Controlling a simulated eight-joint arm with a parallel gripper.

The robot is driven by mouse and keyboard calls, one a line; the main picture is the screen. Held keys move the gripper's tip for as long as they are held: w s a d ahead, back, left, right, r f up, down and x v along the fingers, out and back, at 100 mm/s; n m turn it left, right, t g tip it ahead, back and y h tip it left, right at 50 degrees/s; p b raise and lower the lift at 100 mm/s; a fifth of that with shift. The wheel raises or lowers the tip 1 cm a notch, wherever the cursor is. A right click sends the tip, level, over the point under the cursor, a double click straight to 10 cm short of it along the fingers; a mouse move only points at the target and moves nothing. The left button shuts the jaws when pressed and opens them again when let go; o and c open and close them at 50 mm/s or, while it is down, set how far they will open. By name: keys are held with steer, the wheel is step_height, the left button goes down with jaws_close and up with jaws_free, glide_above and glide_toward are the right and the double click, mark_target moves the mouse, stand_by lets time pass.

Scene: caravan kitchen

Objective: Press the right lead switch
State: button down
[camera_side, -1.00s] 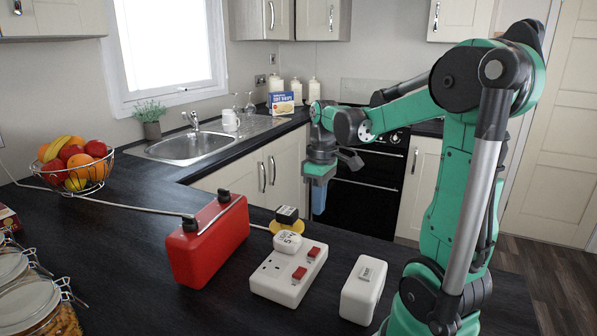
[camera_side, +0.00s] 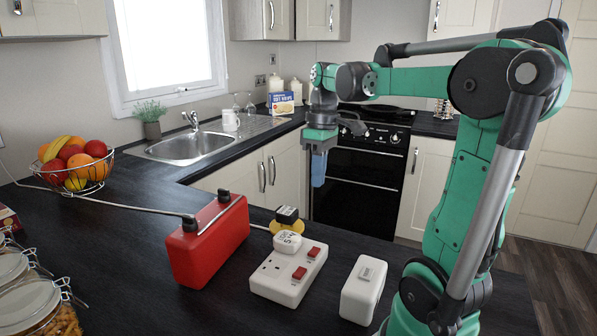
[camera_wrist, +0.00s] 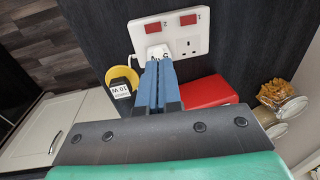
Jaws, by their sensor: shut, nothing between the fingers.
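The white double-socket lead (camera_side: 287,289) lies on the dark counter, with two red switches, one nearer the camera (camera_side: 299,273) and one farther (camera_side: 314,252). The wrist view shows the lead (camera_wrist: 172,40) with a left switch (camera_wrist: 153,27) and a right switch (camera_wrist: 188,19). A white plug (camera_side: 287,242) sits in one socket; the other is empty. I cannot tell the switches' positions. My gripper (camera_side: 318,186) is shut and empty, its blue fingers pointing down, well above the counter and apart from the lead. In the wrist view the fingertips (camera_wrist: 157,62) overlap the plug.
A red box (camera_side: 208,248) stands left of the lead. A yellow piece with a black, labelled top (camera_side: 286,216) stands behind it. A white box with a grey rocker (camera_side: 362,290) stands to the right. A fruit basket (camera_side: 74,165) and jars are at left.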

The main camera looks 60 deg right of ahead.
mark_target(315, 249)
steer(key=shift+f, duration=0.15)
steer(key=f, duration=0.4)
steer(key=a+f, duration=0.1)
steer(key=f, duration=0.8)
steer(key=shift+a+f, duration=0.3)
steer(key=shift+f, duration=0.05)
steer(key=shift+f, duration=0.15)
steer(key=shift+d, duration=0.1)
steer(key=shift+d+r, duration=0.2)
steer(key=shift+d, duration=0.45)
